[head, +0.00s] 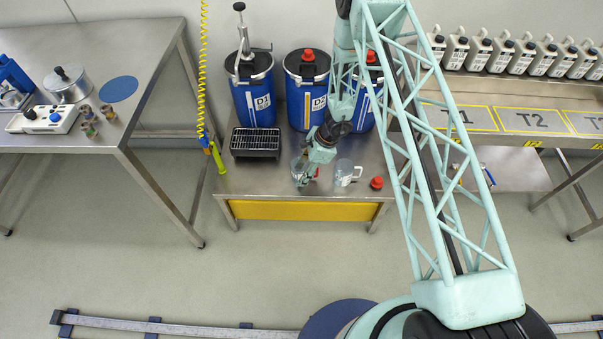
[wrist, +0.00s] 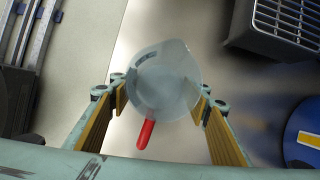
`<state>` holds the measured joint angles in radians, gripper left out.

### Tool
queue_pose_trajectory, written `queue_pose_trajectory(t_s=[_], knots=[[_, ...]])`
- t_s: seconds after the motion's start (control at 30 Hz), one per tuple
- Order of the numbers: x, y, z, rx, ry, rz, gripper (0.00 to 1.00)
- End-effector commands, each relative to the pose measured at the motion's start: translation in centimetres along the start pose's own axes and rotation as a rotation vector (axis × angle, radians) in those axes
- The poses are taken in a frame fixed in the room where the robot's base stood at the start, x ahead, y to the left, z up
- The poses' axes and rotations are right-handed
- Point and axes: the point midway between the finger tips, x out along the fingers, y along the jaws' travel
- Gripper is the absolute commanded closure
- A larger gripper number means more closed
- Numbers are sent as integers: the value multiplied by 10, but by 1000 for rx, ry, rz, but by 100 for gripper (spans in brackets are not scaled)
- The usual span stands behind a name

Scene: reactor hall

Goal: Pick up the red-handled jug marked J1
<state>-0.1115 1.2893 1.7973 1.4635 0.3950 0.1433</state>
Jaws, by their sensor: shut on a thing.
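The red-handled jug is a clear vessel in the wrist view (wrist: 165,85), seen from above, with its red handle toward my gripper's base. My gripper (wrist: 160,98) has one finger pad on each side of the jug and is shut on it. In the head view my gripper (head: 304,178) is at the small steel table, and the jug is mostly hidden behind it. I cannot read a J1 mark, and I cannot tell whether the jug is off the tabletop. A second clear jug with a white handle (head: 346,173) stands just to the right.
A red cap (head: 377,183) lies right of the white-handled jug. A black grated box (head: 255,143) stands to the left. Blue drums (head: 254,100) line the back of the table. A yellow coiled hose (head: 202,70) hangs at left.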

Motion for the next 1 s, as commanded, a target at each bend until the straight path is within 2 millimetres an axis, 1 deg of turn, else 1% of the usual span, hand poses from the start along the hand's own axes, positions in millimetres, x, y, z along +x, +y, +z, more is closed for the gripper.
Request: queue_pose_trajectory(t_s=[0.27,0.6,0.87,1.0], knots=[[-11,0,5,0,0,-1,67],[-34,-1,14,-1,0,-1,67],[-35,18,11,1,-1,1,67],[-37,34,8,1,-1,1,67]])
